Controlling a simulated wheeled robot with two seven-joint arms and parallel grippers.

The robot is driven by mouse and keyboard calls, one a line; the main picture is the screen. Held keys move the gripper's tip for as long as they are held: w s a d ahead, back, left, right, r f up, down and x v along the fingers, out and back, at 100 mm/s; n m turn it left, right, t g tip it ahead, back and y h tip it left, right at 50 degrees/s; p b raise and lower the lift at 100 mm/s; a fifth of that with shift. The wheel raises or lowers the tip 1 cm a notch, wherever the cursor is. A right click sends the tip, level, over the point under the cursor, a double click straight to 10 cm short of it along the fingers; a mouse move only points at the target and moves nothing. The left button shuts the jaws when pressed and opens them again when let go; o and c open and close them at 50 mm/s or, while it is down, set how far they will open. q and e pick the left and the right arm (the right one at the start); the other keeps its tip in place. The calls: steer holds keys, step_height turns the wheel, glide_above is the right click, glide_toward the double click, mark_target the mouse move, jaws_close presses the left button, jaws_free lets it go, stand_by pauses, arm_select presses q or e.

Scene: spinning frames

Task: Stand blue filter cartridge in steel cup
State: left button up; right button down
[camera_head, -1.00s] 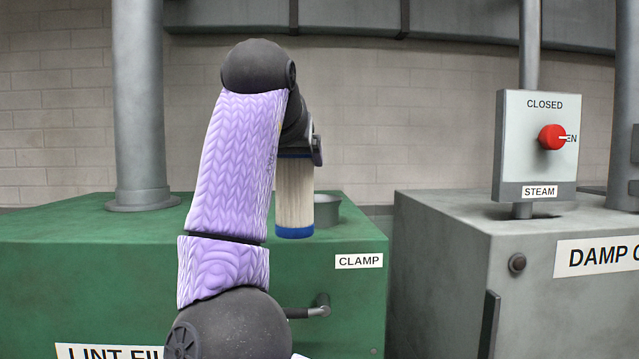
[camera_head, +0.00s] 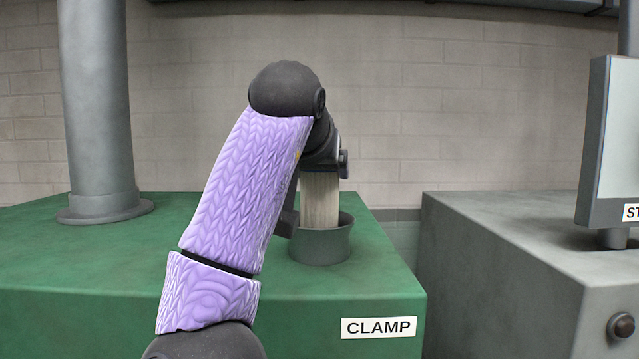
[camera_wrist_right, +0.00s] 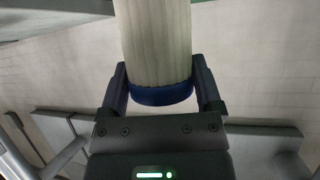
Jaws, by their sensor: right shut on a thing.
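The filter cartridge (camera_head: 320,203) has a cream pleated body and blue end caps. It stands upright, with its lower end down inside the steel cup (camera_head: 320,246). The cup's front wall hides the lower blue cap, so I cannot tell whether it touches the bottom. My right gripper (camera_head: 323,168) is above the cup, shut on the cartridge's top end. In the right wrist view, the fingers (camera_wrist_right: 158,75) sit on both sides of the cartridge's near blue cap (camera_wrist_right: 162,95). My left gripper is not in view.
The cup stands on a green cabinet (camera_head: 150,260) labelled CLAMP, near its right edge. A grey pipe (camera_head: 97,110) rises at the left. A gap separates a grey cabinet (camera_head: 520,270) at the right, which carries a control panel (camera_head: 607,150). The green top left of the cup is clear.

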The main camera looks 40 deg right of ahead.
steer(key=shift+s+a+f, duration=0.1)
steer(key=shift+f, duration=0.15)
jaws_free()
steer(key=b+v, duration=0.2)
steer(key=v, duration=1)
